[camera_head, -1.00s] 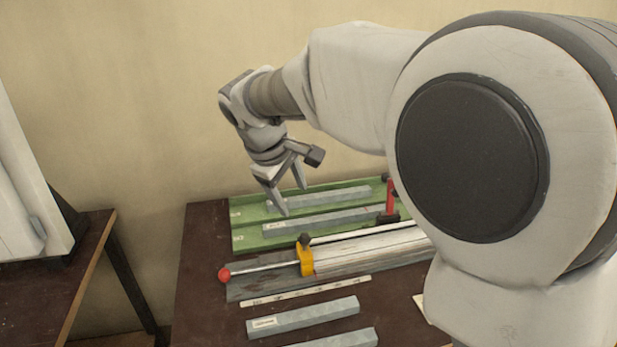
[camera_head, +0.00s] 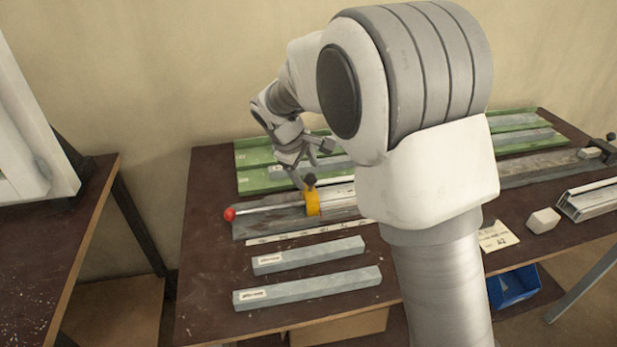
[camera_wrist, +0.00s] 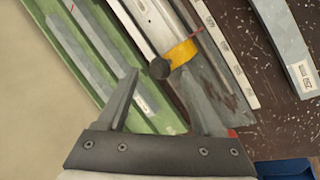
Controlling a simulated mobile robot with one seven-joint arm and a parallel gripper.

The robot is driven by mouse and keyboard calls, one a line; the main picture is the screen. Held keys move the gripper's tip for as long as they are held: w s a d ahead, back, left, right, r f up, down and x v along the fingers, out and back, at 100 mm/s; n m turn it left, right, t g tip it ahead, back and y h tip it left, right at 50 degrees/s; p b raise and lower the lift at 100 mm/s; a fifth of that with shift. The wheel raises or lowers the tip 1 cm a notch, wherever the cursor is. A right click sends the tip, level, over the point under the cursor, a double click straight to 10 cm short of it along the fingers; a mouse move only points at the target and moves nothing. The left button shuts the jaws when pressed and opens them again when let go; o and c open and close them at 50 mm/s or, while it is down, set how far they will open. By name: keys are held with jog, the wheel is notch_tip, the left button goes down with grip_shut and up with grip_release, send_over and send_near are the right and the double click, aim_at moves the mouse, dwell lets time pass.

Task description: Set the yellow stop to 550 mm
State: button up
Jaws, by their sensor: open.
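The yellow stop (camera_head: 312,203) sits on the grey rail of the clamp bench, towards its left end, with a dark knob (camera_head: 310,180) on top. In the wrist view the stop (camera_wrist: 183,53) and its knob (camera_wrist: 159,69) are just ahead of my fingers. My gripper (camera_wrist: 159,76) is open and empty, its fingertips on either side of the knob in the picture; the height gap cannot be told. A thin red pointer (camera_wrist: 197,30) reaches from the stop towards the white scale strip (camera_wrist: 226,52). The strip's figures are too small to read.
A red ball (camera_head: 229,214) ends the rod left of the stop. A green tray (camera_head: 252,180) with grey bars lies behind the rail. Two grey bars (camera_head: 308,288) lie in front. A paper note (camera_head: 497,237) and white block (camera_head: 543,220) are right. My arm hides the rail's middle.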

aim_at(310, 192)
jog(key=shift+x, duration=1.35)
grip_shut()
dwell(0.4)
